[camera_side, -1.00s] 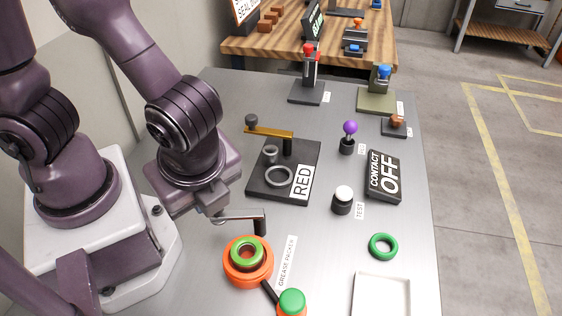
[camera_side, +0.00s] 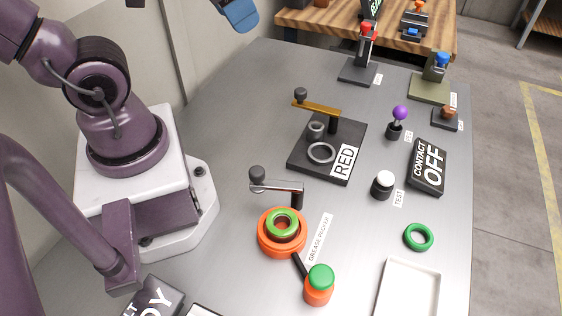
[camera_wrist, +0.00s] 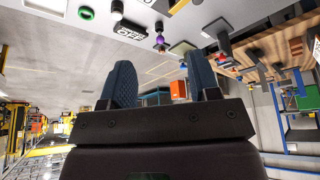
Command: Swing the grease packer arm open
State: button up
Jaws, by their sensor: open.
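The grease packer (camera_side: 260,238) is an orange cup with a green-topped ring (camera_side: 283,222) seated in it, beside a "GREASE PACKER" label. Its silver arm (camera_side: 279,187) runs left from a black post (camera_side: 297,195) to a black knob (camera_side: 256,175). The arm lies behind the cup, clear of the ring's opening. An orange bottle with a green cap (camera_side: 319,284) joins the cup by a black tube. My gripper shows in the wrist view (camera_wrist: 163,80), its two dark-blue fingers apart and empty. In the side view only a blue fingertip shows at the top edge, far from the packer.
A black base marked "RED" (camera_side: 345,160) carries a brass arm (camera_side: 317,104). A white-topped button (camera_side: 384,184), purple-knobbed lever (camera_side: 399,116), "CONTACT OFF" sign (camera_side: 428,166), loose green ring (camera_side: 418,237) and white tray (camera_side: 408,264) stand to the right.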

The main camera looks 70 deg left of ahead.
jog(key=a+f+n+g, duration=0.3)
jog(key=a+f+g, duration=0.1)
jog(key=f, duration=0.3)
jog(key=n+h, duration=1.5)
jog(key=h, duration=0.2)
send_near(260, 177)
jog(key=shift+g, duration=0.3)
jog(key=s, duration=0.1)
jog(key=s+a+f, duration=0.1)
jog(key=s+a, duration=0.1)
jog(key=shift+s+a+f, duration=0.2)
jog(key=shift+f, duration=0.2)
jog(key=shift+w+a+r+n+t+h, duration=0.1)
jog(key=shift+w+n+t+h, duration=0.15)
jog(key=shift+w+t, duration=0.3)
jog(key=shift+w+a+r+n+t+h, duration=0.15)
jog(key=shift+w+t+h, duration=0.1)
jog(key=shift+w+t, duration=0.3)
jog(key=d, duration=0.4)
jog(key=w+d, duration=0.1)
jog(key=d, duration=0.8)
jog(key=shift+w+r, duration=0.1)
jog(key=shift+w, duration=0.3)
